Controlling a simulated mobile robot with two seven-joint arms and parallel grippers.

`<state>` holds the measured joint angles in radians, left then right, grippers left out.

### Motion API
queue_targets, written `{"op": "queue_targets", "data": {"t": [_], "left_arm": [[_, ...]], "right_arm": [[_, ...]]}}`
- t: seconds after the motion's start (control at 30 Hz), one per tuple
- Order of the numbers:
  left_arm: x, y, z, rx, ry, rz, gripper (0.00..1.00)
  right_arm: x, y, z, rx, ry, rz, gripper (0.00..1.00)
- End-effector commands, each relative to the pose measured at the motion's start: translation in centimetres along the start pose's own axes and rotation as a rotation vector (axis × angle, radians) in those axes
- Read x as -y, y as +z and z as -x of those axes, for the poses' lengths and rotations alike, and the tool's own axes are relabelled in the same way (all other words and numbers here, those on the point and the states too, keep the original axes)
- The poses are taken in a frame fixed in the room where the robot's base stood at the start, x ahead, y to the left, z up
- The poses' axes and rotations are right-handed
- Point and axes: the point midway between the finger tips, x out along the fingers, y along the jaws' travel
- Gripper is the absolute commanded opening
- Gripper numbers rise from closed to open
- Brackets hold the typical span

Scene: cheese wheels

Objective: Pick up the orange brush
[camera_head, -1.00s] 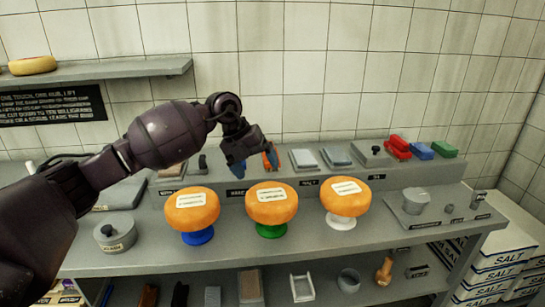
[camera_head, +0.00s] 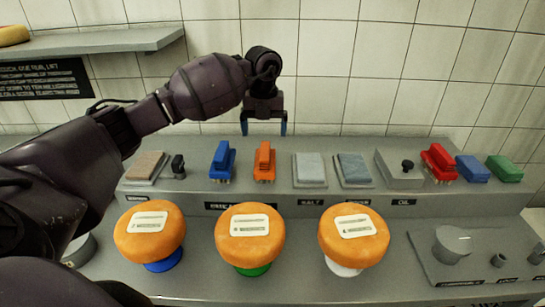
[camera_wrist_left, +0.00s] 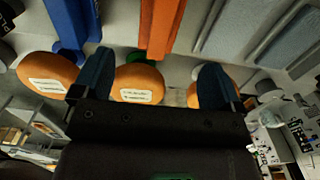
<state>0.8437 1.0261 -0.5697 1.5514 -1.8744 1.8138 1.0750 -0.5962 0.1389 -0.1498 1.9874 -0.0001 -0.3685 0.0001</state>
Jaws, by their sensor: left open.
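The orange brush (camera_head: 264,161) stands on the raised back shelf, just right of a blue brush (camera_head: 222,161). My left gripper (camera_head: 264,126) is open and empty, above and behind the orange brush in the head view, with its fingertips pointing down. In the left wrist view the orange brush (camera_wrist_left: 160,25) shows at the top, between and beyond the two blue fingertips (camera_wrist_left: 155,85), apart from them. The blue brush (camera_wrist_left: 68,25) is left of it there. My right gripper is not in view.
Three orange cheese wheels stand in front on blue, green and white stands: left (camera_head: 150,230), middle (camera_head: 250,235), right (camera_head: 354,236). Grey pads (camera_head: 310,169), a grey box (camera_head: 400,167) and a red brush (camera_head: 440,162) stand farther right on the shelf. The tiled wall (camera_head: 330,100) is behind.

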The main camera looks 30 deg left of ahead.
Motion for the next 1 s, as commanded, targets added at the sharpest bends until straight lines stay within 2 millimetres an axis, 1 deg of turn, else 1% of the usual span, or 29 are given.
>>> {"op": "queue_targets", "data": {"t": [0.17, 0.37, 0.63, 0.8, 0.9, 1.0], "left_arm": [[0.0, 0.0, -1.9, -0.004, 0.000, -0.001, 0.92], [0.1, 0.0, -4.7, -0.003, 0.000, -0.001, 0.92], [0.1, 0.3, -6.3, -0.003, -0.002, -0.002, 0.92], [0.2, 0.8, -8.5, -0.004, 0.000, 0.000, 0.92], [0.2, 0.9, -9.8, -0.003, -0.001, -0.001, 0.92], [0.2, 0.9, -10.6, -0.002, 0.000, -0.001, 0.92]], "right_arm": [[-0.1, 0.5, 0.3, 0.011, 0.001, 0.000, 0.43], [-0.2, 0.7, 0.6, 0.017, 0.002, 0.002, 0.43], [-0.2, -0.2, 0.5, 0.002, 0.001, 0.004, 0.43], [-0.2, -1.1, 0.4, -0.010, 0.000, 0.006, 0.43], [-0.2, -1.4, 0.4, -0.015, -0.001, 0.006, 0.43], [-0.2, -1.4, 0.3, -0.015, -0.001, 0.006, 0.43]]}}
